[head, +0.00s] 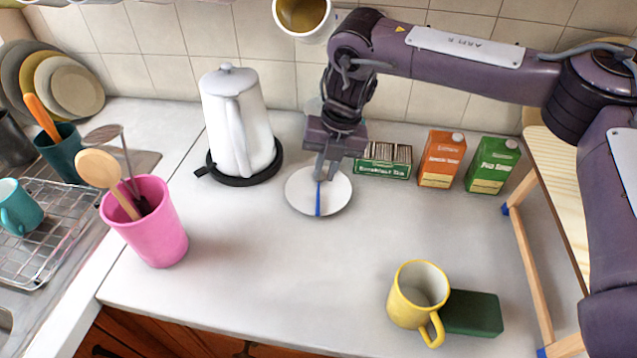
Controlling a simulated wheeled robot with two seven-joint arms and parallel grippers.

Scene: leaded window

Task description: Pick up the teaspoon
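The teaspoon (318,203) shows as a thin blue handle lying across a white saucer (338,203) on the counter. Its far end is hidden behind my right gripper. My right gripper (325,176) points down over the back part of the saucer, with its fingertips at the far end of the blue handle. The fingers look close together, but I cannot tell whether they are closed on the spoon. My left gripper is not in view.
A white kettle (235,120) on a black base stands left of the saucer. A tea box (383,160) and orange and green cartons (441,158) stand to the right. A yellow mug (408,300) and pink utensil pot (158,230) are nearer. The counter's front middle is clear.

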